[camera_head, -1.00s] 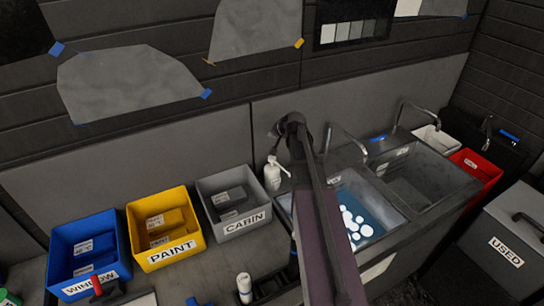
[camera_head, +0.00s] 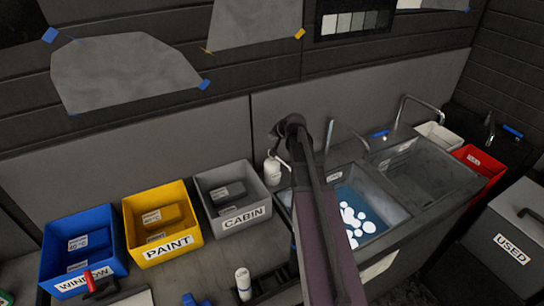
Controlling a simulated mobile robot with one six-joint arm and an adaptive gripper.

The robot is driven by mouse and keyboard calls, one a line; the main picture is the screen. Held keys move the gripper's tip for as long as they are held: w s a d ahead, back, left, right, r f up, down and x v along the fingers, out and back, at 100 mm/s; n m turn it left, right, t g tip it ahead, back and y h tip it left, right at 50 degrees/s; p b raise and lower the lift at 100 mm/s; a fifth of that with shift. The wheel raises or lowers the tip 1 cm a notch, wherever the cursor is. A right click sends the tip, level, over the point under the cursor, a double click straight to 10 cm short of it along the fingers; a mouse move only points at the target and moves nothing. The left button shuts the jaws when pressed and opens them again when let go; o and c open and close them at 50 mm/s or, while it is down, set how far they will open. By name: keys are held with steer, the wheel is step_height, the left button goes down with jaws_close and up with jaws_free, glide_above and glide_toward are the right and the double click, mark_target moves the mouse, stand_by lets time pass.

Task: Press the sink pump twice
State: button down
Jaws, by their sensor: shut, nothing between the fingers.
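The sink pump is a white bottle (camera_head: 271,173) standing upright at the back left of the left-hand sink, against the grey splashback. Its head and spout are small and partly hidden. My gripper (camera_head: 275,145) is at the far end of my dark arm, directly over the pump's head in this view. It is shut with nothing held. The fingertips are small and dark, and I cannot tell whether they touch the pump head. The left-hand sink (camera_head: 355,205) holds blue liquid with white foam patches.
Blue window (camera_head: 75,275), yellow paint (camera_head: 160,245) and grey cabin (camera_head: 243,215) bins stand left of the pump. Faucets rise behind the sinks. A second sink (camera_head: 430,180), a red bin (camera_head: 480,163) and a used bin (camera_head: 510,245) are to the right.

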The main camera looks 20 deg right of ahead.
steer(key=shift+f+b, duration=2.05)
steer(key=shift+f, duration=0.3)
steer(key=shift+f+b, duration=1.35)
stand_by(1.5)
steer(key=shift+r, duration=0.15)
steer(key=shift+r+p, duration=1.2)
steer(key=shift+p, duration=0.2)
steer(key=shift+r+p, duration=2.5)
